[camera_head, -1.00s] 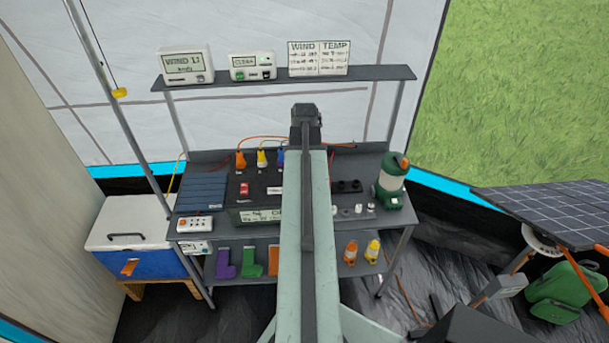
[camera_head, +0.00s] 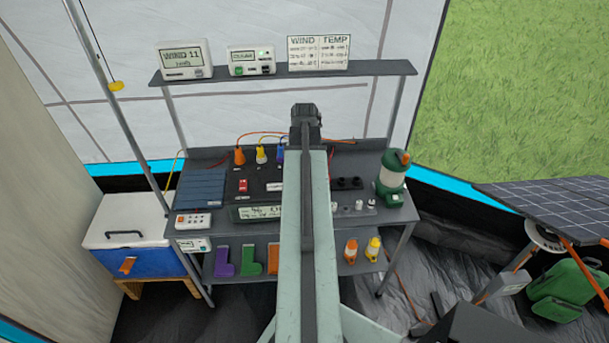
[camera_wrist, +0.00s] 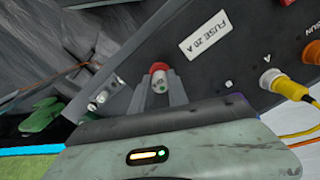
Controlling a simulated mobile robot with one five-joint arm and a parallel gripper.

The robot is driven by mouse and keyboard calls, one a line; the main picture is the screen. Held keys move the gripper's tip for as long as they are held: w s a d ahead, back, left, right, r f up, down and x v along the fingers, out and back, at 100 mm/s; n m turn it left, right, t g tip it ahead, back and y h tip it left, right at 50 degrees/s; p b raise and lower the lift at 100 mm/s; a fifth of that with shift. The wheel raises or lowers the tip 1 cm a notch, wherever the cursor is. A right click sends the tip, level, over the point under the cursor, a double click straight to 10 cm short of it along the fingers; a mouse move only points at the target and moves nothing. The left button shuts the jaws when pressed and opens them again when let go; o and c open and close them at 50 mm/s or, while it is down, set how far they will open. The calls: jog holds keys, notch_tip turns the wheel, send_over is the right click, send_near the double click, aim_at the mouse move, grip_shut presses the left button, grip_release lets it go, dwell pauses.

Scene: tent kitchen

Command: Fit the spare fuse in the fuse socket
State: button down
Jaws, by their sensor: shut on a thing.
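In the wrist view my gripper (camera_wrist: 163,90) is shut on a small fuse (camera_wrist: 159,79) with a red top and a pale body. The fuse is over the dark panel near the white "FUSE 20 A" label (camera_wrist: 208,35). The fuse socket is hidden, and I cannot tell whether the fuse is seated in it. Two small pale fuse-like pieces (camera_wrist: 102,97) stand to the left, on a dark strip. In the head view similar pieces (camera_head: 359,205) stand on the right of the bench; my arm hides my gripper and the panel's middle.
An orange plug (camera_head: 239,157) and a yellow plug (camera_head: 261,155) with cables stand at the panel's back. A green lantern (camera_head: 392,180) is at the bench's right end. A shelf (camera_head: 380,71) with displays runs above. A cooler (camera_head: 125,232) stands to the left.

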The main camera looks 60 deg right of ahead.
jog(key=shift+f, duration=0.15)
jog(key=c, duration=1.2)
grip_release()
notch_tip(320, 180, up, 8)
jog(key=p, duration=0.8)
